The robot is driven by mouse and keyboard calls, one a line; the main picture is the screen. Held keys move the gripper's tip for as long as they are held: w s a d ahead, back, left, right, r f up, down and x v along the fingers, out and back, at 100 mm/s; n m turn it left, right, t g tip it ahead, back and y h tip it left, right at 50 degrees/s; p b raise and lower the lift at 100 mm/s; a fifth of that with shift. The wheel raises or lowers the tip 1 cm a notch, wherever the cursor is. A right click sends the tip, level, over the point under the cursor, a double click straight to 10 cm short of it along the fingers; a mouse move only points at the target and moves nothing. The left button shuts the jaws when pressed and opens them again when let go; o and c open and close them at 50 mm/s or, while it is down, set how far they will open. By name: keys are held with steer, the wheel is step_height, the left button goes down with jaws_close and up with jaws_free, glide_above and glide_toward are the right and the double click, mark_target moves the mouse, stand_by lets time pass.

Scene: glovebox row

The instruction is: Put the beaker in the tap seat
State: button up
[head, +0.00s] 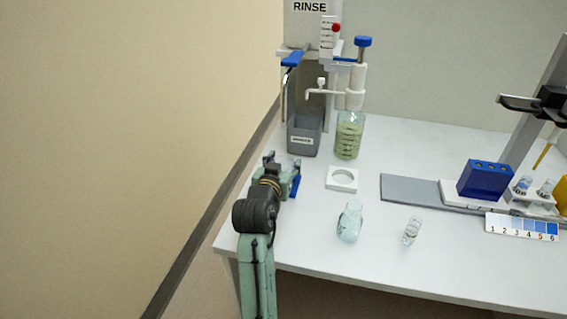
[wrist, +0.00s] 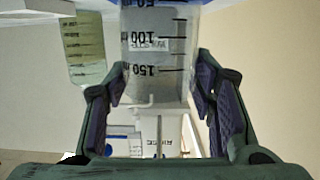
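The clear beaker (wrist: 160,55) with black volume marks fills the space between the two fingers in the wrist view, which looks upside down. My gripper (wrist: 160,85) has a finger against each side of it, near its rim end. The rinse tap with a blue lever (head: 292,58) is above and behind. A white block with a round opening (head: 342,179) lies to the right; I cannot tell whether it is the tap seat.
A bottle with a blue-topped dispenser (head: 348,137) stands behind the white block. A glass flask (head: 350,221) and a small vial (head: 411,231) are near the front edge. A blue rack (head: 485,179) is at right. The wall is close at left.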

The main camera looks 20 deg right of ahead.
steer(key=o, duration=0.3)
steer(key=shift+o, duration=0.2)
steer(key=shift+r, duration=0.3)
steer(key=b+v, duration=0.1)
steer(key=v, duration=1.1)
steer(key=shift+b, duration=0.35)
steer(key=shift+f, duration=0.1)
